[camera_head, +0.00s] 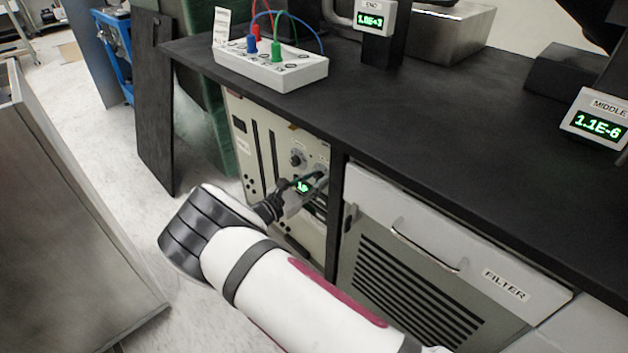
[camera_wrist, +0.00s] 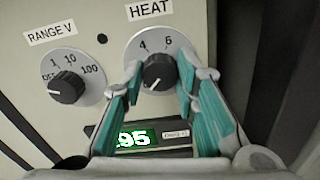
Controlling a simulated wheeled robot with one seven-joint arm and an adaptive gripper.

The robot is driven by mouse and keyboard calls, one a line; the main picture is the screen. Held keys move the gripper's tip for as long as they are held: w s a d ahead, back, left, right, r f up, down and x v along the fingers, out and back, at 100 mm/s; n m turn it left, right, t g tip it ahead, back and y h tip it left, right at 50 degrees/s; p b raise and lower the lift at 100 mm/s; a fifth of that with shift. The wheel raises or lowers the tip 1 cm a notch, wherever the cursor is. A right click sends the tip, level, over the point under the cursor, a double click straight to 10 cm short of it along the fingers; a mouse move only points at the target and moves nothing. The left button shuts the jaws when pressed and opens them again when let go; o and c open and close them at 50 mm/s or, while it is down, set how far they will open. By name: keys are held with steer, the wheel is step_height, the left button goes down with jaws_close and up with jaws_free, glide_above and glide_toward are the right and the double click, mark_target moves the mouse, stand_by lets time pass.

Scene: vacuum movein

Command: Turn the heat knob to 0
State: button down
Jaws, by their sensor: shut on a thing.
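The heat knob (camera_wrist: 158,72) is a dark round knob on a white dial, under a "HEAT" label, in the wrist view. The numbers 4 and 6 show at the top of its dial; the lower part is hidden. Its white pointer mark faces down and slightly left. My gripper (camera_wrist: 160,78) has its teal-padded fingers on both sides of the knob, shut on it. In the head view my gripper (camera_head: 308,188) is at the front of the panel under the bench, and the heat knob is mostly hidden there.
The range V knob (camera_wrist: 67,87) is left of the heat knob. A green display (camera_wrist: 137,138) reading about 95 sits below. The black bench top (camera_head: 420,110) overhangs the panel. A filter drawer with a handle (camera_head: 425,248) is on the right.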

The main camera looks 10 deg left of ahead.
steer(key=c, duration=1.2)
jaws_free()
steer(key=shift+c, duration=0.2)
steer(key=v, duration=1.2)
